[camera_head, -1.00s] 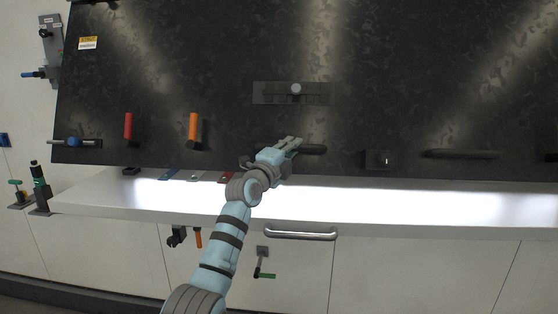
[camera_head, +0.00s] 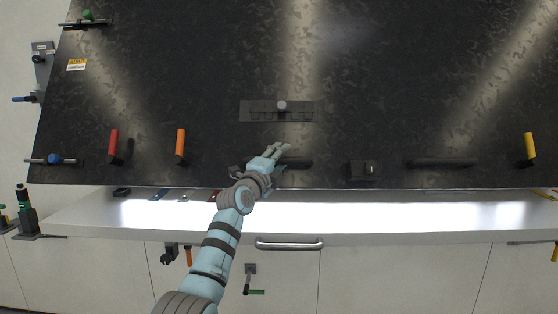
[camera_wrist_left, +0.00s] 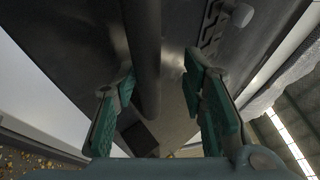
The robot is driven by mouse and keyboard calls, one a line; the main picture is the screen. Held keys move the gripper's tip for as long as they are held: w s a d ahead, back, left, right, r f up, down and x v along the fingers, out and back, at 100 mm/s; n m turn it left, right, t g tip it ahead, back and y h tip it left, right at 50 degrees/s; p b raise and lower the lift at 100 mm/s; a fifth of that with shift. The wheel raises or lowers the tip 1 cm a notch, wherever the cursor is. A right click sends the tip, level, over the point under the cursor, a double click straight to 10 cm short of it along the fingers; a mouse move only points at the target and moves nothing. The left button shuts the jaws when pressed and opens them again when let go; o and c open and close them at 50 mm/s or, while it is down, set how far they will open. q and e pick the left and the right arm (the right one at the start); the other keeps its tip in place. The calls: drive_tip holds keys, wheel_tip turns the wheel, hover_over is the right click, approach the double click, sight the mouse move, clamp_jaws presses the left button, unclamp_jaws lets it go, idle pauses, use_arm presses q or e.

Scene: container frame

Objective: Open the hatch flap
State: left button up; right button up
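The hatch flap (camera_head: 380,80) appears to be the large dark speckled panel filling the upper head view. Its lower edge lies above a bright white counter. Two dark bar handles sit low on it, one near the middle (camera_head: 298,163) and one farther right (camera_head: 440,162). My left gripper (camera_head: 282,150) is at the middle handle. In the left wrist view the green-padded fingers (camera_wrist_left: 160,85) are spread, with a dark bar (camera_wrist_left: 146,55) running between them. A gap shows between the bar and the right finger. My right gripper is in neither view.
The panel carries a red lever (camera_head: 113,143), an orange lever (camera_head: 180,142), a yellow lever (camera_head: 530,146), a sliding latch plate (camera_head: 250,110) and a dark block (camera_head: 362,170). The white counter (camera_head: 420,212) juts out below, above cabinets with a metal handle (camera_head: 289,244).

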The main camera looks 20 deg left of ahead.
use_arm(q)
drive_tip(key=v, duration=1.2)
drive_tip(key=shift+s, duration=0.1)
